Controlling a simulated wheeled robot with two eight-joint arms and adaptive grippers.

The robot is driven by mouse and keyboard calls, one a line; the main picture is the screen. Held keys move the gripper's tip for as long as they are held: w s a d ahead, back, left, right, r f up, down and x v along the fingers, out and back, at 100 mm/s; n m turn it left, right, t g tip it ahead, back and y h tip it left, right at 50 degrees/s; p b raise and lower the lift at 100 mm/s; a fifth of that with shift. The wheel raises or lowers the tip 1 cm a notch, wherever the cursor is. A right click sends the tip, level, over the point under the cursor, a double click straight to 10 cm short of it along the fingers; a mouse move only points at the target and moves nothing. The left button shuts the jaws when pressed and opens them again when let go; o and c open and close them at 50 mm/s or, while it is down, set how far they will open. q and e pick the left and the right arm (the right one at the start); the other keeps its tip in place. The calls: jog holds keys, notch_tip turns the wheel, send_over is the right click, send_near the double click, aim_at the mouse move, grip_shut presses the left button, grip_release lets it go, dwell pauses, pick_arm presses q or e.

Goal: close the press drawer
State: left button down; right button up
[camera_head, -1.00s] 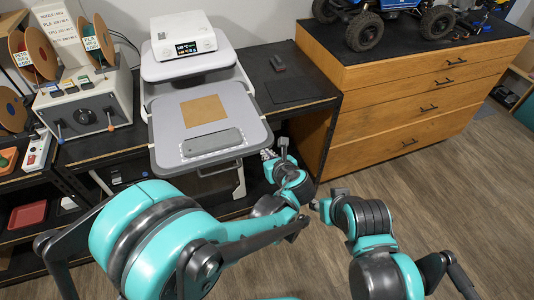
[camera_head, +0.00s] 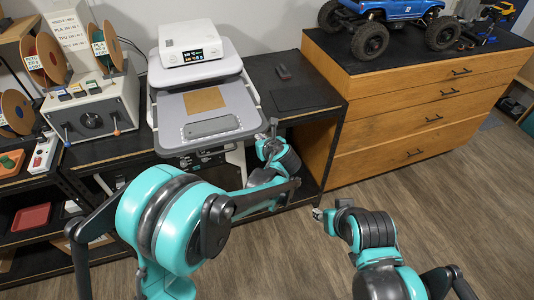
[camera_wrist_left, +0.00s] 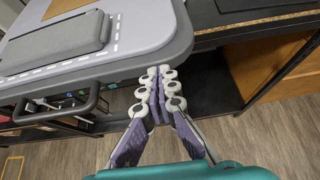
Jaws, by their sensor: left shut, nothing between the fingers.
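The press (camera_head: 200,70) stands on the black bench, with its white display unit on top. Its grey drawer (camera_head: 242,108) is pulled out toward me and carries a tan square (camera_head: 205,101) and a dark grey pad (camera_head: 211,126). The dark drawer handle (camera_wrist_left: 62,116) is at the front edge in the left wrist view. My left gripper (camera_head: 273,127) is beside the drawer's front right corner. In the left wrist view its fingers (camera_wrist_left: 158,85) are shut and empty, just off that corner and right of the handle; contact is unclear. My right gripper (camera_head: 318,213) is low over the floor, too small to read.
A control box with spools (camera_head: 95,105) stands left of the press. A wooden chest of drawers (camera_head: 400,120) with a blue crawler (camera_head: 385,20) on top is at the right. A small dark object (camera_head: 283,72) lies on the bench. Floor in front is clear.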

aim_at(243, 99)
pick_arm(q)
jog(key=w+a, duration=0.2)
jog(key=w, duration=0.5)
jog(key=w+a, duration=0.2)
jog(key=w, duration=0.6)
jog(key=w+a, duration=0.2)
jog(key=w, duration=0.5)
jog(key=shift+w+a+p, duration=0.2)
jog(key=shift+p, duration=0.15)
jog(key=shift+w+r, duration=0.1)
jog(key=shift+r, duration=0.05)
jog(key=shift+a, duration=0.1)
